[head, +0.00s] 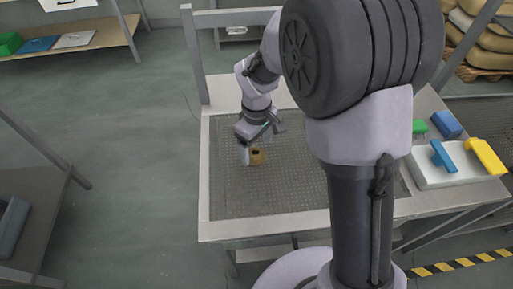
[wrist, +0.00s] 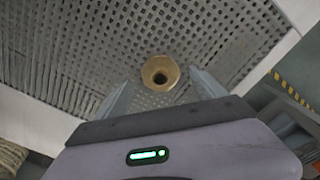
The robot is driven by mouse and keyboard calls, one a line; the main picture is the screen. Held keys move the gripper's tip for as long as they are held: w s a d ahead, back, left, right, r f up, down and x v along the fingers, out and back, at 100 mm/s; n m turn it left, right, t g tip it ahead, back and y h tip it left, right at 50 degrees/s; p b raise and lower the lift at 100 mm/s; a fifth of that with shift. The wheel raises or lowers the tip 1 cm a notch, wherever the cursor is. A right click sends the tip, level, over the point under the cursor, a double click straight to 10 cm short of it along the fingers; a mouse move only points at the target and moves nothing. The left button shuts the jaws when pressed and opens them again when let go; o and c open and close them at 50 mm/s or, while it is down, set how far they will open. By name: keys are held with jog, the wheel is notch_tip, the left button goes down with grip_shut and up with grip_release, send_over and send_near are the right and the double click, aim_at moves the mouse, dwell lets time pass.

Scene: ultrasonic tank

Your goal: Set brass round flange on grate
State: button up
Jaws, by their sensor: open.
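The brass round flange (wrist: 160,73) is a gold-brown ring with a dark centre hole. It rests on the perforated grey grate (wrist: 215,35), which also fills the table top in the head view (head: 285,190). My gripper (wrist: 160,88) is open, with one finger to each side of the flange in the wrist view and the flange just past the fingertips. In the head view my gripper (head: 257,155) is low over the grate, right by the flange (head: 259,157). The fingers do not appear to touch it. The exact height gap cannot be told.
A grey frame post (head: 193,55) stands at the grate's back left. The grate around the flange is clear.

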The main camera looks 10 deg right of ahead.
aim_at(257, 152)
notch_tip(257, 152, up, 10)
jog(key=p, duration=0.3)
